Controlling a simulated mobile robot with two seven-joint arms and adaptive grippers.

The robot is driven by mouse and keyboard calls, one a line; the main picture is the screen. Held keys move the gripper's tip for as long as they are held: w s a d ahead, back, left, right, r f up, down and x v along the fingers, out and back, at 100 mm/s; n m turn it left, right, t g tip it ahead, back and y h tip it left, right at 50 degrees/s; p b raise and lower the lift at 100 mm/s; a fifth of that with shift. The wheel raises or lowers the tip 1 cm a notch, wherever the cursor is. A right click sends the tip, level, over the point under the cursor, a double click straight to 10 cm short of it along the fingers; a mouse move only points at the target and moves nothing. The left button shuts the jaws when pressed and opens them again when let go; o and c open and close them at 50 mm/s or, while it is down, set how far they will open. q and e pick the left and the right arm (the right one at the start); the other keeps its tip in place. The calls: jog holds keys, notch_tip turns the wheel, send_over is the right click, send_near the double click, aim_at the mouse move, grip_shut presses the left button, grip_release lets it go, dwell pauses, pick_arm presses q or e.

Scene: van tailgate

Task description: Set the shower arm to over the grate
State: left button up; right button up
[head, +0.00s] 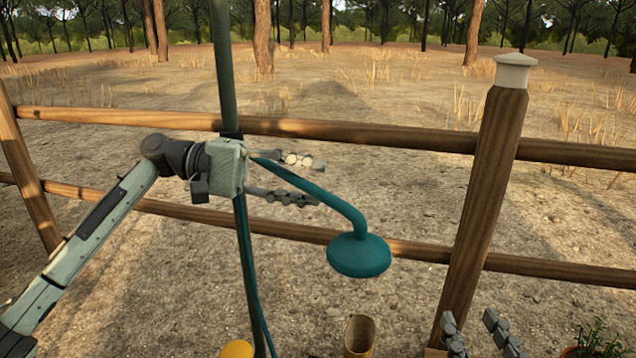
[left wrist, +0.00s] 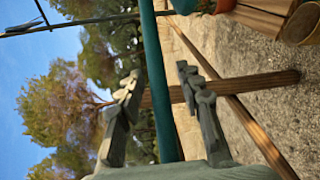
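The teal shower arm (head: 325,198) slopes down to the right from a tall green pole (head: 225,75) and ends in a round shower head (head: 359,256), which hangs over bare ground. My left gripper (head: 308,180) is beside the pole, its fingers apart. In the left wrist view a teal pipe (left wrist: 154,60) runs between the open fingers (left wrist: 160,78), with gaps visible on both sides. My right gripper (head: 470,322) is at the lower edge of the head view, fingers apart and empty. I cannot make out a grate in either view.
A wooden rail fence (head: 400,137) runs behind, with a thick capped post (head: 488,180) right of the shower head. Low in front are a yellow rounded object (head: 237,349), a tan open container (head: 360,334) and a plant (head: 598,340).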

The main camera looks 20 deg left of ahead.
pick_arm(q)
jog(key=v, duration=0.9)
jog(key=shift+a, duration=0.35)
jog(key=shift+s, duration=0.1)
